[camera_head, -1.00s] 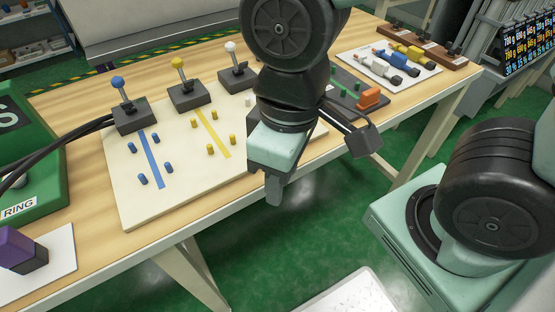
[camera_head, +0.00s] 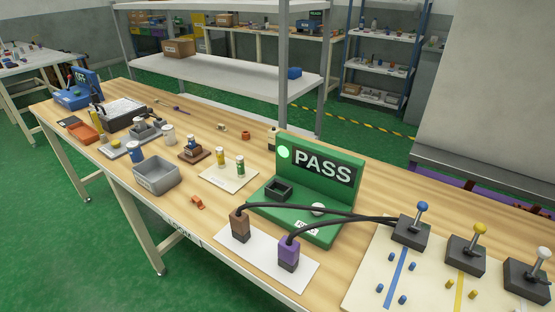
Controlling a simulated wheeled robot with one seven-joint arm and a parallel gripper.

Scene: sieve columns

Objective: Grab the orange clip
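A small orange clip-like piece (camera_head: 197,202) lies on the wooden table near its front edge. It is just right of a grey open bin (camera_head: 157,178) and left of a white sheet with two plugs. It is small, so its exact shape is hard to tell. My gripper is not in view now, and nothing of my arm shows near the piece.
A green PASS tester (camera_head: 320,172) stands right of centre. Brown (camera_head: 239,224) and purple (camera_head: 288,252) plugs with black cables stand on the white sheet (camera_head: 262,268). A lever board (camera_head: 358,290) is at lower right. An orange tray (camera_head: 83,133) lies far left.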

